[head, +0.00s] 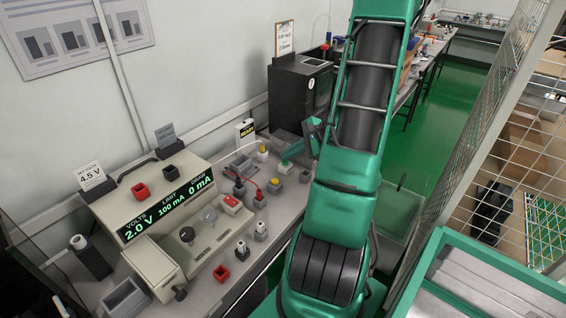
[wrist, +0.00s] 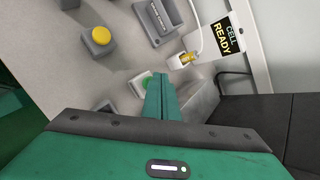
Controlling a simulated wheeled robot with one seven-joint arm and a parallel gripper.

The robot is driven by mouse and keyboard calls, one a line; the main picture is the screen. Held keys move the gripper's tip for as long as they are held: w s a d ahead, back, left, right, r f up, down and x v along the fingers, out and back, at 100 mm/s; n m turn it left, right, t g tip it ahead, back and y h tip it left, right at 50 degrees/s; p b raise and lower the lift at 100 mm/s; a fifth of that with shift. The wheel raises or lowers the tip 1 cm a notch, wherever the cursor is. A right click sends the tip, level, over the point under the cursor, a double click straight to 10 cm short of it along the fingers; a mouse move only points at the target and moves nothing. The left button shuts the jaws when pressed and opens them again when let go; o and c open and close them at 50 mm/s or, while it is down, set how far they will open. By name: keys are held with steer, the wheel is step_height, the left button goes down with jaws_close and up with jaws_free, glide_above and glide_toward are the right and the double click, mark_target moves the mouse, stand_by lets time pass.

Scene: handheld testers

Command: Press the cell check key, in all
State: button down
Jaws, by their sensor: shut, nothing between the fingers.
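No label reading "cell check" is legible in either view, so I cannot tell which key bears that name. A green round button on a pale block (wrist: 146,81) sits beside my gripper's tips in the wrist view; it also shows in the head view (head: 285,164). A yellow button on a grey block (wrist: 98,37) stands farther up left. My gripper (wrist: 160,78) is shut and empty, its fingers partly covering the green button's block. Whether they touch it I cannot tell.
A "CELL READY" sign (wrist: 229,37) stands at the wall behind a small yellow-topped fitting (wrist: 187,58). A power supply (head: 168,215) reads 2.0 V, 100 mA, 0 mA. A card (head: 91,174) says 4.5 V.

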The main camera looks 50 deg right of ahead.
steer(key=shift+f, duration=0.45)
stand_by(0.5)
stand_by(0.3)
steer(key=shift+r, duration=0.9)
steer(key=shift+r, duration=0.1)
steer(key=shift+r, duration=2.4)
steer(key=s+a+r+n+g, duration=0.1)
steer(key=s+a+n+g, duration=0.1)
steer(key=a+n+g, duration=0.3)
steer(key=s+a+r+n, duration=0.2)
steer(key=a+n, duration=0.1)
steer(key=a, duration=0.4)
steer(key=s+a+r+n+g+h, duration=0.1)
steer(key=s+a+r+n+g, duration=0.1)
steer(key=s+a+n, duration=0.2)
steer(key=s+a+r+n+g+h, duration=0.1)
steer(key=s+a+n, duration=0.4)
steer(key=s, duration=0.6)
step_height(320, 180, up, 2)
steer(key=shift+s+a+g, duration=0.15)
steer(key=shift+g, duration=0.35)
